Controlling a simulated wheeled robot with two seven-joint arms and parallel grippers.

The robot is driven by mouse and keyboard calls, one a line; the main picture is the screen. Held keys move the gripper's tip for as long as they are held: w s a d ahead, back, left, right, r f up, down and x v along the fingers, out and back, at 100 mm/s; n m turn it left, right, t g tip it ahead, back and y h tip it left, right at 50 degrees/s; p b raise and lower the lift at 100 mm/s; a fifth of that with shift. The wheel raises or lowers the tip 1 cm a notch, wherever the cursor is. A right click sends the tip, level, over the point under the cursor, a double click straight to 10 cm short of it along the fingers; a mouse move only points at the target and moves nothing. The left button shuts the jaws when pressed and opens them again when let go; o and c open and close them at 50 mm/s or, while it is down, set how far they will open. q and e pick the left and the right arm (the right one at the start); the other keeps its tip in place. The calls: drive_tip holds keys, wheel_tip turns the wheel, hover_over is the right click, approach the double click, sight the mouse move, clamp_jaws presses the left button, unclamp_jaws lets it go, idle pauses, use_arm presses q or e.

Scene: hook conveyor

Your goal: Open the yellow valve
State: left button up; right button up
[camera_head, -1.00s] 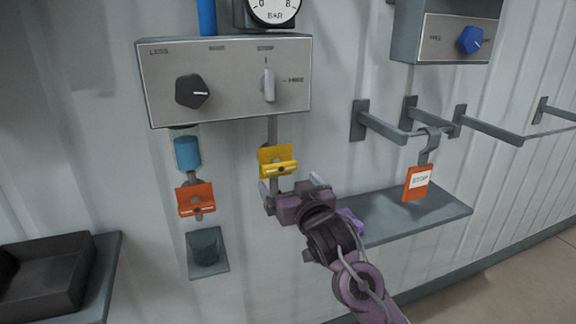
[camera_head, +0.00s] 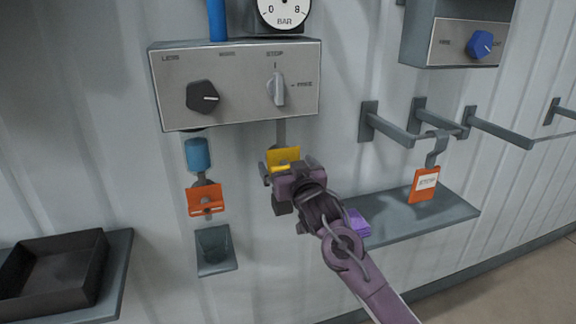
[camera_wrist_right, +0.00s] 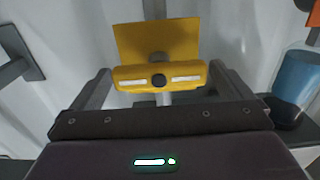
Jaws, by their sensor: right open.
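The yellow valve (camera_head: 283,157) is on the pipe below the grey control box. In the right wrist view the yellow valve (camera_wrist_right: 158,75) shows a flat plate and a handle bar with two white stripes and a dark centre knob. My right gripper (camera_head: 279,176) is at the valve and covers its lower part in the head view. In the wrist view the right gripper (camera_wrist_right: 160,88) is open, one finger at each end of the handle bar; I cannot tell whether they touch it. My left gripper is not in view.
An orange valve (camera_head: 206,200) and blue cylinder (camera_head: 198,155) are left of the yellow valve. The control box (camera_head: 237,85) is above. A shelf (camera_head: 420,214) with a purple item (camera_head: 357,223) is to the right, below an orange tag (camera_head: 424,184) on a hook. A black tray (camera_head: 55,275) sits lower left.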

drive_tip(key=c, duration=1)
drive_tip(key=shift+n, duration=0.4)
drive_tip(key=n, duration=0.3)
drive_tip(key=shift+a+n+b, duration=0.15)
drive_tip(key=shift+n+b, duration=0.15)
drive_tip(key=shift+b, duration=0.05)
drive_tip(key=n, duration=0.2)
drive_tip(key=n+b, duration=0.1)
drive_tip(key=n, duration=0.1)
drive_tip(key=shift+s+a+f+n, duration=0.1)
drive_tip(key=shift+a+f+n, duration=0.1)
drive_tip(key=shift+n, duration=0.1)
drive_tip(key=n, duration=0.1)
drive_tip(key=n+b, duration=0.1)
drive_tip(key=n, duration=0.1)
drive_tip(key=n+b, duration=0.1)
drive_tip(key=shift+f+n, duration=0.25)
drive_tip(key=shift+n, duration=0.05)
drive_tip(key=shift+a+f+n+b, duration=0.1)
drive_tip(key=shift+n+b, duration=1.3)
drive_tip(key=shift+n, duration=0.8)
